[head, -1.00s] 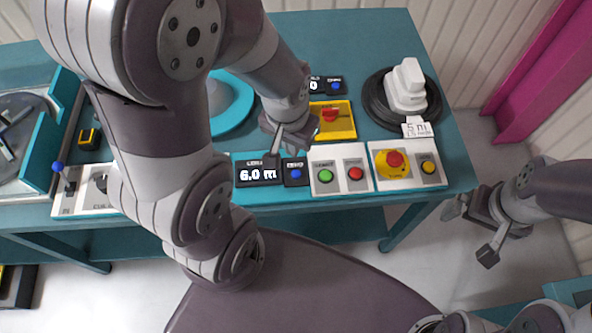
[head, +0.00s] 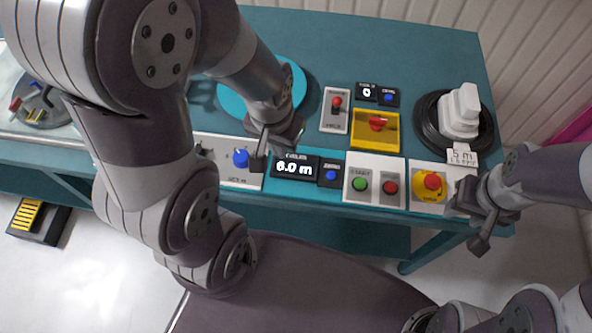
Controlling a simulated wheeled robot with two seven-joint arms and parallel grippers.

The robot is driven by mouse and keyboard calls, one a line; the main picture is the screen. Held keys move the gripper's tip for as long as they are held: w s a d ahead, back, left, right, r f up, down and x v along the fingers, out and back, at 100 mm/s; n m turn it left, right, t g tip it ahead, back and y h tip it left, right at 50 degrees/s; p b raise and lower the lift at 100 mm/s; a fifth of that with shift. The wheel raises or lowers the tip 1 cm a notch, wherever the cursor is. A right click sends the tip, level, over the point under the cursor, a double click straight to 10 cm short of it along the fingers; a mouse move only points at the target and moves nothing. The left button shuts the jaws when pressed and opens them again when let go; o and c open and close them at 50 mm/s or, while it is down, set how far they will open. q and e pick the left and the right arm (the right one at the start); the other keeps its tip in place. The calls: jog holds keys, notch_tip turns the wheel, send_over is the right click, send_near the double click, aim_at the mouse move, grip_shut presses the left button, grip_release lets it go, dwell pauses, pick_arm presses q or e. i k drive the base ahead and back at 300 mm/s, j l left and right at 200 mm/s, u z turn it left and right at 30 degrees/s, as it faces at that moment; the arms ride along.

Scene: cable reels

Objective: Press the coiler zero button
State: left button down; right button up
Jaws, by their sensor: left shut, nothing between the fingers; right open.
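Two blue buttons show. One (head: 331,175) sits right of the dark display reading 6.0 m (head: 293,168) at the bench's front. The other (head: 389,97) sits farther back, right of a small display reading 0 (head: 367,93). Their labels are too small to tell which belongs to the coiler. My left gripper (head: 262,156) is shut and empty, just left of the 6.0 m display, over the edge of a light panel (head: 236,181) with a blue knob (head: 240,157). Whether it touches anything is unclear. My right gripper (head: 470,222) is open at the bench's front right.
Green and red buttons (head: 375,185) and a yellow-based red knob (head: 430,184) line the front, right of the display. Behind are a yellow box with a red switch (head: 376,128), a red-lever panel (head: 335,110) and a black cable coil (head: 432,125). My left arm hides much of the left bench.

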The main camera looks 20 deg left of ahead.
aim_at(331, 175)
jog(key=l+u, duration=0.1)
jog(key=u, duration=0.95)
jog(key=l, duration=0.5)
jog(key=i, duration=0.05)
